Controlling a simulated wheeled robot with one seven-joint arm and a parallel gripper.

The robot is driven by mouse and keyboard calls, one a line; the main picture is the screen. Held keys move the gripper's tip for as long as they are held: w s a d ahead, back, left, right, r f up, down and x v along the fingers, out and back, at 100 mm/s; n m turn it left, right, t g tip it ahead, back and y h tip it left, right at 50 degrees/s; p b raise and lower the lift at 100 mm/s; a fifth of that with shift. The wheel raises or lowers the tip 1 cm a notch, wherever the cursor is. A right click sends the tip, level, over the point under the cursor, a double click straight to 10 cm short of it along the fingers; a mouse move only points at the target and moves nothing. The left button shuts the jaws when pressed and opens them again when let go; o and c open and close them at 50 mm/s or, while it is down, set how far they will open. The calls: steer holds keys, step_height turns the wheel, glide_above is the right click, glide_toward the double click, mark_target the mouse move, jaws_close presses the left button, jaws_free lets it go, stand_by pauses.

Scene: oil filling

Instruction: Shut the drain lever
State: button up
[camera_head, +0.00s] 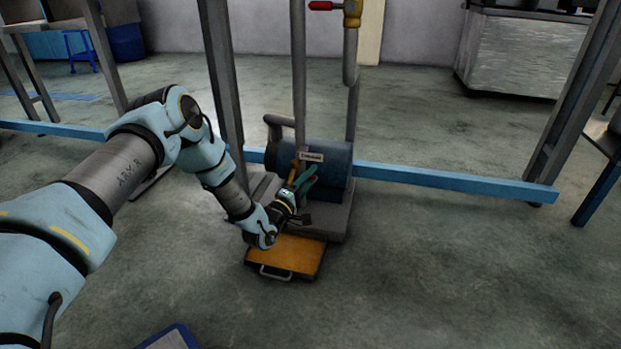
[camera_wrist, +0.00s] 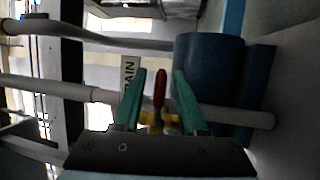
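The drain lever (camera_wrist: 160,88) has a red handle and a yellow valve body (camera_wrist: 158,118) in the wrist view. A white label (camera_wrist: 129,75) ending in "AIN" is beside it. My gripper (camera_wrist: 159,78) has its two teal fingers apart, one on each side of the red handle, with a gap visible on both sides. In the head view my gripper (camera_head: 304,179) is low at the pipe, just below the white label (camera_head: 311,156). The yellow valve (camera_head: 293,170) shows partly there. My gripper hides the red handle in that view.
A blue cylindrical tank (camera_head: 330,165) stands right behind the valve. An orange tray (camera_head: 285,258) with a handle lies on the floor below. Another red-handled valve (camera_head: 321,6) is higher on the pipe. A blue rail (camera_head: 455,182) crosses behind. The floor at front right is clear.

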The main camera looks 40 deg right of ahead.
steer(key=shift+o, duration=0.2)
steer(key=p+v, duration=0.4)
steer(key=v, duration=0.6)
steer(key=shift+a, duration=0.4)
